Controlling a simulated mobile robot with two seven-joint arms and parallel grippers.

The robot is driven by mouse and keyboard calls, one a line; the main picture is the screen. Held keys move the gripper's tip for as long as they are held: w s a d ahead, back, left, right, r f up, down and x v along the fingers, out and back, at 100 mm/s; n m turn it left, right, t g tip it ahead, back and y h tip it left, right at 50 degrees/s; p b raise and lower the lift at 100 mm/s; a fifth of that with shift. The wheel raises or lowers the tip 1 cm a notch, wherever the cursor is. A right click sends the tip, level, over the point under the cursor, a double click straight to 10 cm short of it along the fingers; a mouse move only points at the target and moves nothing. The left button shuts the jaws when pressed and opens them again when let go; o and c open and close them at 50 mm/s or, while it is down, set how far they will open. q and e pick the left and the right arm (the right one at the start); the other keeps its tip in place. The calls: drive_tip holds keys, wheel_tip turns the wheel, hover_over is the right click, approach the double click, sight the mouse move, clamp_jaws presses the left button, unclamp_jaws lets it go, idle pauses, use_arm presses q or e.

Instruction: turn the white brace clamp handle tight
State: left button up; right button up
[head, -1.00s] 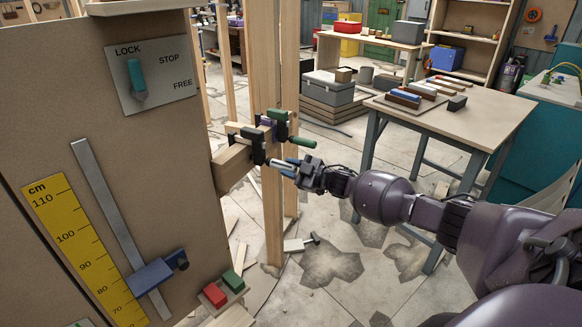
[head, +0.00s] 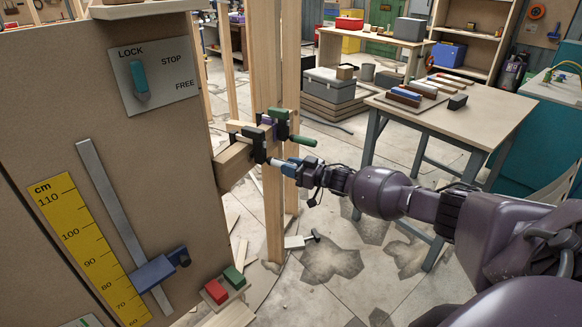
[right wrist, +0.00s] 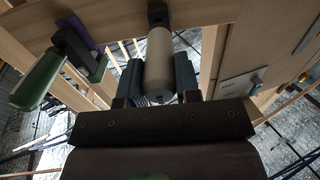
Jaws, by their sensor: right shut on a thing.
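The white brace clamp handle (right wrist: 159,62) is a pale cylinder between the two fingers of my right gripper (right wrist: 158,82) in the right wrist view. In the head view my right gripper (head: 289,168) is shut on this handle (head: 275,162), mostly hidden by the fingers. My left gripper is not in view.
An upright wooden post (head: 271,215) stands behind the clamps. On the left is a large brown panel (head: 60,110) with a LOCK/STOP/FREE lever (head: 139,80) and a yellow scale (head: 90,255). A worktable (head: 480,115) stands at the right.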

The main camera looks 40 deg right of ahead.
idle(0.4)
drive_tip(key=o, duration=0.9)
drive_tip(key=shift+s+d, duration=0.25)
drive_tip(key=shift+s, duration=0.15)
drive_tip(key=v, duration=1)
drive_tip(key=shift+a+p, duration=0.1)
drive_tip(key=shift+p, duration=0.25)
